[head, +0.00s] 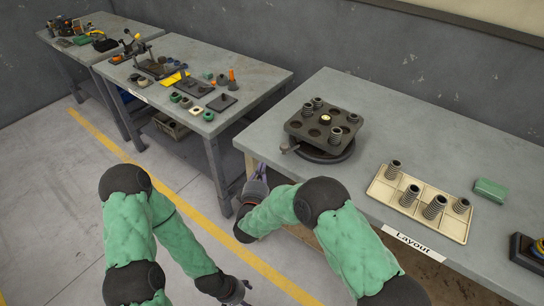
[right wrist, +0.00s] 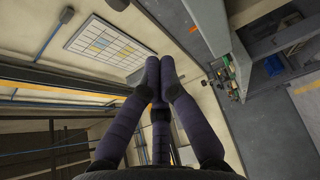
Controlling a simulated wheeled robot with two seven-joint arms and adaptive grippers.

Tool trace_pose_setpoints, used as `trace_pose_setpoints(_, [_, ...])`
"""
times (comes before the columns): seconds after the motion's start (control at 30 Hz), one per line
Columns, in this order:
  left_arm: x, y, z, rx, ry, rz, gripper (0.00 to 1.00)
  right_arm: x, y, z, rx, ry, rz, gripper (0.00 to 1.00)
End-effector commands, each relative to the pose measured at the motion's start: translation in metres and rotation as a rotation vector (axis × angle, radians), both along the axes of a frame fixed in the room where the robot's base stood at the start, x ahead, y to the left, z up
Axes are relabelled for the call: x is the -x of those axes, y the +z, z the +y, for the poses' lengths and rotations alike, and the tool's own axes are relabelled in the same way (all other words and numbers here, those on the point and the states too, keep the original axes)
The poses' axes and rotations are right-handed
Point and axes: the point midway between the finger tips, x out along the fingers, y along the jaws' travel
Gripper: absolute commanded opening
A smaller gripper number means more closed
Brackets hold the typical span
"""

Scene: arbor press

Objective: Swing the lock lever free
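The lock lever (head: 288,149) is a short handle with a brown knob, sticking out left from the round dark base (head: 322,154) under a square dark fixture plate (head: 294,127). The plate holds several dark coil springs in its holes. My right gripper (head: 260,170) is just beyond the table's left edge, left of and below the lever, apart from it. In the right wrist view its fingers (right wrist: 160,65) meet at the tips with nothing seen between them. My left gripper (head: 240,290) is low at the bottom of the head view, far from the lever; its fingers are too small to judge.
A cream tray (head: 455,231) with several springs and a green block (head: 490,190) lie right of the fixture. A dark object (head: 527,252) sits at the right edge. A second table (head: 250,75) with small parts stands left across a gap. The table top behind the fixture is clear.

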Motion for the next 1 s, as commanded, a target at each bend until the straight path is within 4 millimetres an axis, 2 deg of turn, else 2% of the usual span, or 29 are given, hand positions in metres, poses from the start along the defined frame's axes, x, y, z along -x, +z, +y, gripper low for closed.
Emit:
trace_pose_setpoints(0.17, [0.000,-0.006,0.000,0.000,0.000,0.000,0.65,-0.017,-0.001,-0.003,-0.002,-0.002,-0.001,0.00])
trace_pose_setpoints(0.67, [0.000,-0.033,0.000,0.000,0.000,0.000,0.65,-0.100,0.000,-0.016,-0.001,-0.002,0.000,0.00])
trace_pose_setpoints(0.8, [0.000,-0.037,0.000,0.000,0.000,0.000,0.65,-0.089,0.000,-0.032,-0.001,-0.001,0.000,0.00])
trace_pose_setpoints(1.0, [0.000,-0.042,0.000,0.000,0.000,0.000,0.65,-0.081,-0.001,-0.046,0.000,0.000,0.001,0.00])
